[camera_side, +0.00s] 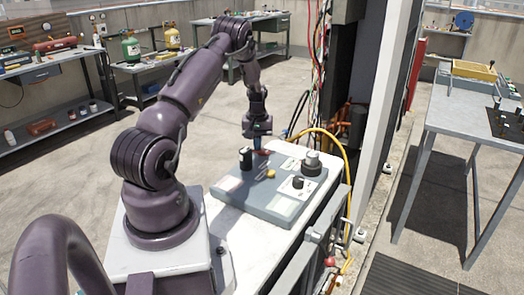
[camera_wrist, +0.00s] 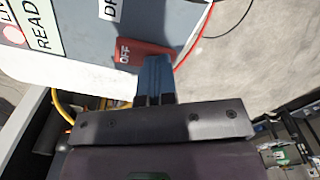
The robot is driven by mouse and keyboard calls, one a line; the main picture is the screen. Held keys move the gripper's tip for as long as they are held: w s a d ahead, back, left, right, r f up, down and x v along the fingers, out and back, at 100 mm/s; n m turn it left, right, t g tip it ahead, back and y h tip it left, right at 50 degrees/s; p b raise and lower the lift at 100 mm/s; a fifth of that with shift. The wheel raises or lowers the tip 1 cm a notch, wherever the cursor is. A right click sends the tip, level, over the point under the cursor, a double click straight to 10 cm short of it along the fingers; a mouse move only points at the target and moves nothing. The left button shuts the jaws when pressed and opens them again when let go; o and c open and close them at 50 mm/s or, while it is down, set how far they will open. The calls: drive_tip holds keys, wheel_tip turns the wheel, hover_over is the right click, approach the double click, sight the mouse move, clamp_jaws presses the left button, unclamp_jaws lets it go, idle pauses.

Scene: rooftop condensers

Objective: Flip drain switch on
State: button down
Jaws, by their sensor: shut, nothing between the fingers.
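The red drain switch (camera_wrist: 140,50) shows in the wrist view on the edge of the blue-grey control panel (camera_wrist: 170,18), with "OFF" readable on its face. A label beginning "DR" (camera_wrist: 110,9) sits beside it, partly cut off. My gripper (camera_wrist: 156,60) has its blue fingers together, empty, with the tips at the switch's right end. I cannot tell whether they touch it. In the side view my gripper (camera_side: 257,149) points down at the far edge of the panel (camera_side: 250,205), where the switch is mostly hidden and small.
A yellow hose (camera_side: 345,155) and loose wires hang behind the panel. A metal table (camera_side: 470,110) stands at right.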

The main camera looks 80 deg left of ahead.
drive_tip(key=shift+r, duration=3.45)
